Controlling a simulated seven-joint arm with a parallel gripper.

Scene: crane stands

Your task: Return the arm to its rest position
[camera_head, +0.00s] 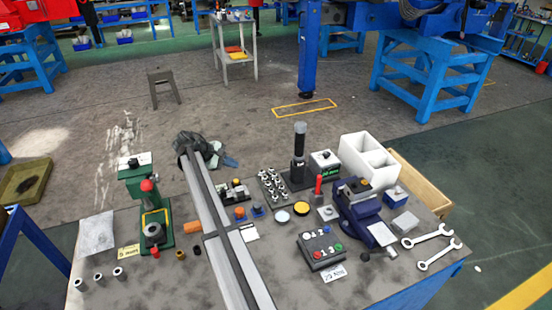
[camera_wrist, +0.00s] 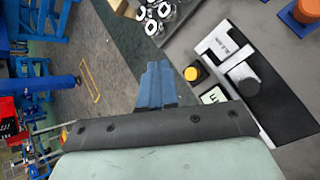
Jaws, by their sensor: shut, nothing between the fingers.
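My gripper (camera_wrist: 157,72) shows in the wrist view with its blue fingers together and nothing between them. In the head view the dark hand (camera_head: 198,147) is at the far end of my grey arm, near the table's far edge, with the bluish fingers (camera_head: 230,161) pointing right. It appears to be above the table, touching nothing that I can see. My arm runs from the front edge of the table toward the back and hides a strip of the tabletop.
The table holds a green press (camera_head: 158,215) left of my arm. On the right are a blue vise (camera_head: 358,212), a button box (camera_head: 321,248), a black column (camera_head: 299,155), a white bin (camera_head: 369,160) and wrenches (camera_head: 428,236). The floor (camera_head: 230,110) behind is mostly clear.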

